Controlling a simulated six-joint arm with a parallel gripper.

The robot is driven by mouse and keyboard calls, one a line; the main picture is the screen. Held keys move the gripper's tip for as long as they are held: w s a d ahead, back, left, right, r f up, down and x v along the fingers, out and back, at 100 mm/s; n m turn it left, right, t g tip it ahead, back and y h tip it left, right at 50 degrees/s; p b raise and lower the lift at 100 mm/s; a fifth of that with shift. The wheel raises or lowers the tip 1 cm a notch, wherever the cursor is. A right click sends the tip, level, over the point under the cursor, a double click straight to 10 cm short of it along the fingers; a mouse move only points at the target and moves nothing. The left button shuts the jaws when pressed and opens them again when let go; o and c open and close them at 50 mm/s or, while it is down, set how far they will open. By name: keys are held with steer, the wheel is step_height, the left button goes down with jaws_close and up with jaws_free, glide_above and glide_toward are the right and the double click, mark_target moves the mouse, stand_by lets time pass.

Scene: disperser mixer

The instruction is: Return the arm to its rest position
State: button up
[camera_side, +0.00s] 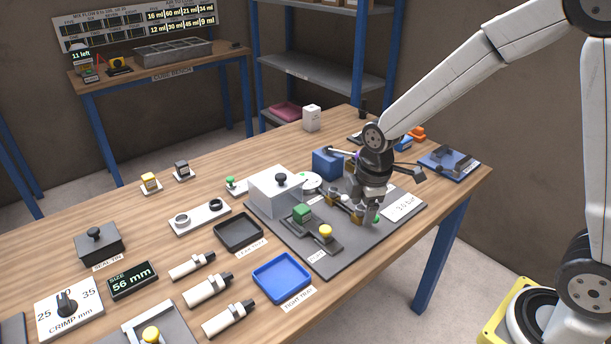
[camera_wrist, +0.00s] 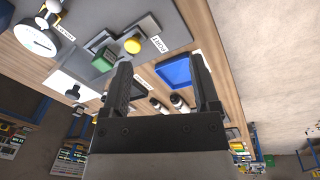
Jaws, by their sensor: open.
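My gripper (camera_side: 367,208) is low over the right part of the dark grey mat (camera_side: 335,262) in the side view. Its fingers partly hide what stands there, and I cannot tell whether they touch it. In the wrist view my gripper (camera_wrist: 160,95) has its two dark fingers apart, with nothing held between them. My arm reaches in from the right edge of the side view. Past the fingers, the wrist view shows a green block (camera_wrist: 104,60), a yellow button (camera_wrist: 132,46) and the blue tray (camera_wrist: 174,71).
On the mat, a white box (camera_side: 275,190) with a black knob stands left of my gripper, and a blue block (camera_side: 327,163) stands behind it. A blue fixture (camera_side: 449,162) is at the table's right end. The blue tray (camera_side: 283,277) and black tray (camera_side: 238,232) lie in front.

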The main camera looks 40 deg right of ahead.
steer(key=s+d+m+t, duration=0.1)
steer(key=s+m, duration=0.8)
steer(key=m, duration=0.3)
steer(key=shift+s+m, duration=0.25)
steer(key=shift+m, duration=0.15)
